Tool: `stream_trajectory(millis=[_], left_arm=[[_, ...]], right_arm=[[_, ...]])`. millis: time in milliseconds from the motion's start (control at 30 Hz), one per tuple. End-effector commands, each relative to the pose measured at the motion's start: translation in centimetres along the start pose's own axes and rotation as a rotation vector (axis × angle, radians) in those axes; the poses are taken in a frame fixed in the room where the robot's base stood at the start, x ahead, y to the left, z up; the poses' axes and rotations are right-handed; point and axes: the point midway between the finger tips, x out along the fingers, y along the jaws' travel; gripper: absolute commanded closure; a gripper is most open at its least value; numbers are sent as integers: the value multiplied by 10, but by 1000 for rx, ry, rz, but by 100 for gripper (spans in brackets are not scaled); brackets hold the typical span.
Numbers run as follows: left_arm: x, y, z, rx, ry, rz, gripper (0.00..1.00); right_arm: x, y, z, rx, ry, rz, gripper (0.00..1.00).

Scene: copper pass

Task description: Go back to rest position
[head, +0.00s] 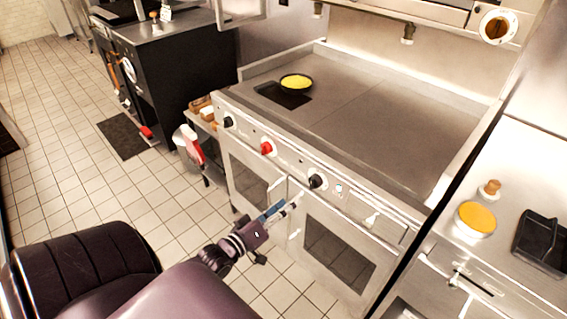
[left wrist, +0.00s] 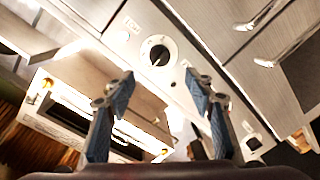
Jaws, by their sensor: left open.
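My left gripper (head: 287,206) reaches in from the lower left of the head view, in front of the oven doors of the steel griddle range (head: 390,112). It is below the row of knobs, and I cannot tell how far it is from the doors. The left wrist view shows its two blue fingers (left wrist: 160,84) spread apart with nothing between them. A dark knob (left wrist: 157,53) on a steel panel lies beyond the fingertips. My right gripper is not in view.
A pan with yellow food (head: 296,82) sits on the griddle's back left by a black plate (head: 282,96). A yellow-filled bowl (head: 475,219) and a black tray (head: 542,243) stand on the right counter. A red-and-white object (head: 190,146) is left of the range. Tiled floor (head: 60,160) is open at left.

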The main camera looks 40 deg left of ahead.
Motion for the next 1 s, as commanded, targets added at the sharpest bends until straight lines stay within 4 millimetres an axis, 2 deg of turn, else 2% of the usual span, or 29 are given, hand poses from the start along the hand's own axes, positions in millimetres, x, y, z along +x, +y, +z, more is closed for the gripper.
stream_trajectory(millis=[200,767,867,967,1000], left_arm=[[-10,0,0,0,0,1,51],[-10,-3,2,4,-4,-6,51],[-13,-21,18,32,-30,-49,51],[-23,-58,55,99,-97,-136,51],[-30,-78,75,134,-137,-181,51]], right_arm=[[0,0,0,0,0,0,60],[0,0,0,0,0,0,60],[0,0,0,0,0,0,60],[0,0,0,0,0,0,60],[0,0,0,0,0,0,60]])
